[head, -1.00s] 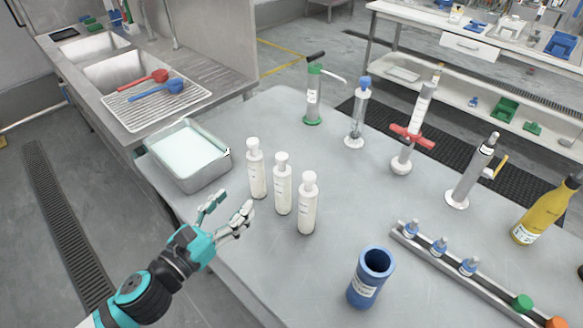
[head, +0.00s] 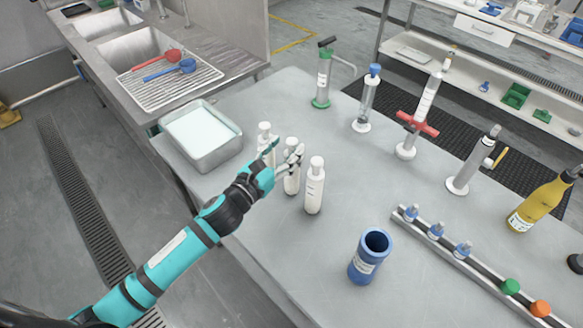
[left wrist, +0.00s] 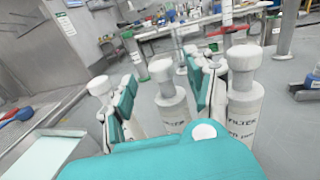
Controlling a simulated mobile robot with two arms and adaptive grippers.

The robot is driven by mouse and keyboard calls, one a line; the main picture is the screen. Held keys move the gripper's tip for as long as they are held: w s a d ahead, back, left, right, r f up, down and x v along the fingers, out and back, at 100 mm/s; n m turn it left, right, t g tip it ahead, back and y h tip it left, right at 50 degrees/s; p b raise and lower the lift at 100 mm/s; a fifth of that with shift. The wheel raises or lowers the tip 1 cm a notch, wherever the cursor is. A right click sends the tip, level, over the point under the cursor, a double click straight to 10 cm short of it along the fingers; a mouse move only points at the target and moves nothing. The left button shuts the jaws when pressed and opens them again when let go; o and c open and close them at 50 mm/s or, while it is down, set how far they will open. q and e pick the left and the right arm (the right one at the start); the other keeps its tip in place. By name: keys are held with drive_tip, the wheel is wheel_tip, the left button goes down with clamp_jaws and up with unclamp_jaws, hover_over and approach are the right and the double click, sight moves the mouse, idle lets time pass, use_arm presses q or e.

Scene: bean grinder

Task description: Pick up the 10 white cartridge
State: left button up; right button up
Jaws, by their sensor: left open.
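Three white capped cartridges stand upright in a row on the grey table. In the head view they are the left one (head: 265,129), the middle one (head: 292,182) and the right one (head: 314,190). The left wrist view also shows the left one (left wrist: 99,85), the middle one (left wrist: 172,112) and the right one (left wrist: 243,90). The right one's label partly reads "FILTER"; I cannot read a 10. My left gripper (head: 282,150) is open, with its fingers on either side of the middle cartridge. It partly hides the left and middle cartridges. My right gripper is out of view.
A metal tray (head: 228,155) is left of the cartridges. A blue cup (head: 364,268) stands in front on the right. Several pump-like tools, including a green one (head: 322,80), stand behind. A rail (head: 455,258) of small bottles and a yellow bottle (head: 540,205) are to the right.

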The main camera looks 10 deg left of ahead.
use_arm(q)
drive_tip(key=x, duration=0.3)
drive_tip(key=shift+d, duration=0.2)
drive_tip(key=shift+c, duration=0.4)
